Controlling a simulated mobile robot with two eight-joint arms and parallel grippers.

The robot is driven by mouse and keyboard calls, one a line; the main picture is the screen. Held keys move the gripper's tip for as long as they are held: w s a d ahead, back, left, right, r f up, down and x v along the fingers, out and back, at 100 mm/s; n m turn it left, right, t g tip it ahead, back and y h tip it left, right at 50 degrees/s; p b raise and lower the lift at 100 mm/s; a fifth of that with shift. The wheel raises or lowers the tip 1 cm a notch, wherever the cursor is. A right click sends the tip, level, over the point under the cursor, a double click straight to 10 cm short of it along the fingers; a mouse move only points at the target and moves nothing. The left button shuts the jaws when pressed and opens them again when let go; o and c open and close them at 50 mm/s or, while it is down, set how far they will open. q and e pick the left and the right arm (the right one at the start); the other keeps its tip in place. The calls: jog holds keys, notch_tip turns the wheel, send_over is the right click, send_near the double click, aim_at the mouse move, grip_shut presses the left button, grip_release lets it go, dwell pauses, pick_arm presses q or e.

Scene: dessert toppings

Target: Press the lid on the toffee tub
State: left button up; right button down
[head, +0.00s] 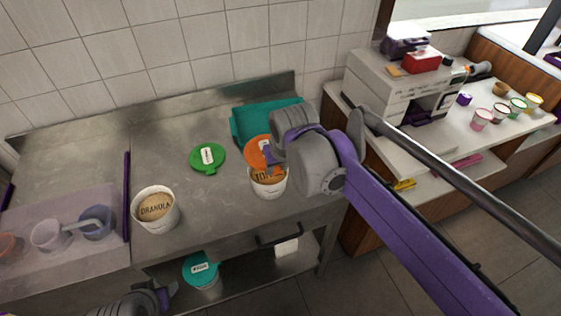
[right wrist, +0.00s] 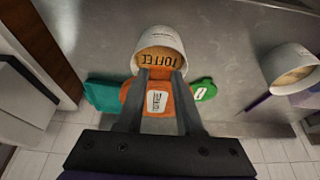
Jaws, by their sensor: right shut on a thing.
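The white toffee tub (head: 268,188) stands open near the front of the steel counter, its brown contents marked TOFFEE. It also shows in the right wrist view (right wrist: 174,33). My right gripper (head: 270,155) is shut on an orange lid (head: 255,146) with a white label. The lid is at the tub's back side and does not cover the opening; I cannot tell whether it touches the rim. In the right wrist view the lid (right wrist: 138,98) lies between and below the fingers. Part of my left gripper (head: 150,298) shows at the bottom edge; its fingers are unclear.
A granola tub (head: 156,222) stands open to the left. A green lid (head: 207,157) lies behind, between the tubs. A teal-lidded tub (head: 201,283) is on the lower shelf. A purple divider (head: 127,195) stands left.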

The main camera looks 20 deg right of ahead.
jog(key=shift+s+a+f+b, duration=0.15)
jog(key=shift+f+b, duration=0.35)
jog(key=shift+f, duration=0.4)
pick_arm(q)
jog(key=f+b, duration=0.1)
jog(key=s+f, duration=0.1)
jog(key=f, duration=0.1)
jog(key=s+f+b, duration=0.1)
jog(key=f, duration=0.1)
jog(key=shift+b, duration=0.3)
pick_arm(e)
notch_tip(320, 180, down, 4)
jog(key=shift+f, duration=0.25)
pick_arm(q)
jog(key=shift+r, duration=0.1)
pick_arm(e)
jog(key=shift+f, duration=0.4)
dwell(1.0)
grip_release()
dwell(0.6)
